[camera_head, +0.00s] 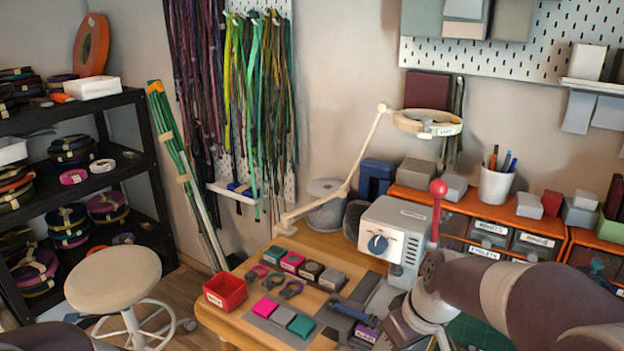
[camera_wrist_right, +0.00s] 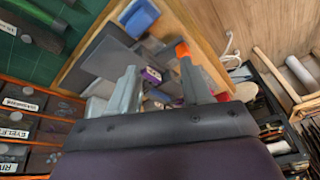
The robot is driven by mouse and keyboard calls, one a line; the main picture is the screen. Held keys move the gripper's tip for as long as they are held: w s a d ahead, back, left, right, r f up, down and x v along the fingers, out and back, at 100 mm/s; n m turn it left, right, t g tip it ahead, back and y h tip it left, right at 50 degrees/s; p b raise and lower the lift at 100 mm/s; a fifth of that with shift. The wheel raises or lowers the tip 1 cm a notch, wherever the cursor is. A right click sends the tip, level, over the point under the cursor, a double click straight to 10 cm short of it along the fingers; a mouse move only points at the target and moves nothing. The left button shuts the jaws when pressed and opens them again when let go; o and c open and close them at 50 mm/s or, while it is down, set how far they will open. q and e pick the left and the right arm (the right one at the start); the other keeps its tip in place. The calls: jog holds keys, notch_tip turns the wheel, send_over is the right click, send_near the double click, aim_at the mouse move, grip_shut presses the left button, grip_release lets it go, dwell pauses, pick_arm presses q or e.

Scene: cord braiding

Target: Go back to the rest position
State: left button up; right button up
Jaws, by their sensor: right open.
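My right arm comes in from the right in the head view, over the right part of the wooden table (camera_head: 235,325). In the right wrist view my right gripper (camera_wrist_right: 160,82) is open, its two grey fingers well apart with nothing held between them. A small purple box (camera_wrist_right: 152,75) shows beyond the gap between the fingers, and a blue block (camera_wrist_right: 141,18) lies farther off. In the head view the fingers are mostly hidden by my wrist. My left gripper is not in view; only a dark piece of my left arm shows at the bottom left.
A grey machine (camera_head: 398,228) with a blue dial and red-knobbed lever stands close to my right arm. A lamp (camera_head: 427,122) arches behind it. A red tray (camera_head: 225,291) and coloured blocks (camera_head: 283,315) lie on the table. A stool (camera_head: 113,280) stands left; drawers (camera_head: 490,230) line the back right.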

jog(key=s+d+f+m+g+h, duration=0.1)
jog(key=s+d+f+m+h, duration=0.15)
jog(key=s+f+m, duration=0.5)
jog(key=s+r+n+p, duration=0.2)
jog(key=s+r+p, duration=0.2)
jog(key=r+p, duration=1.2)
jog(key=shift+d+n+g+p, duration=0.15)
jog(key=shift+n+g+p, duration=0.2)
jog(key=shift+p, duration=0.7)
